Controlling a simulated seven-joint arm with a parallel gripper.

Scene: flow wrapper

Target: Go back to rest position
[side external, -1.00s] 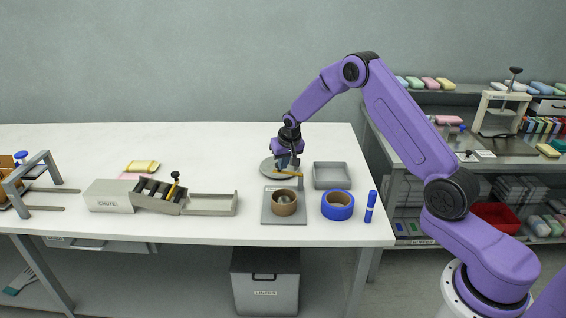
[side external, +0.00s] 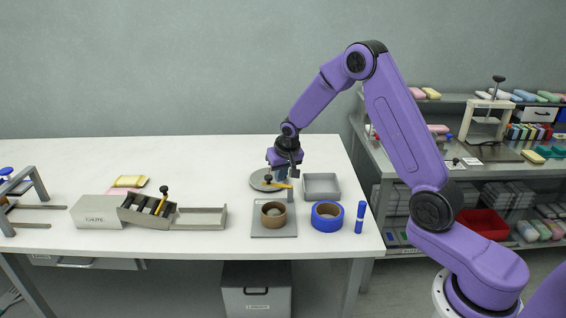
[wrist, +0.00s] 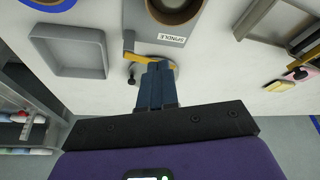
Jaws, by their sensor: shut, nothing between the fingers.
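My gripper (side external: 284,178) points down, shut and empty, above the back of the table near the round grey disc (side external: 258,183). In the wrist view my gripper's blue fingers (wrist: 155,70) are together and overlap the disc, close to the yellow-orange lever (wrist: 150,58). Whether the fingertips touch the lever cannot be told. The spindle plate (side external: 260,232) carries a brown tape roll (side external: 273,221) in front of the disc. My arm reaches in from the right with its elbow raised.
A grey square tray (side external: 321,198) is right of my gripper. A blue tape roll (side external: 322,222) and a blue marker (side external: 360,217) stand at the front right. The chute box (side external: 95,212) and a divided holder (side external: 135,215) are left. The back of the table is clear.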

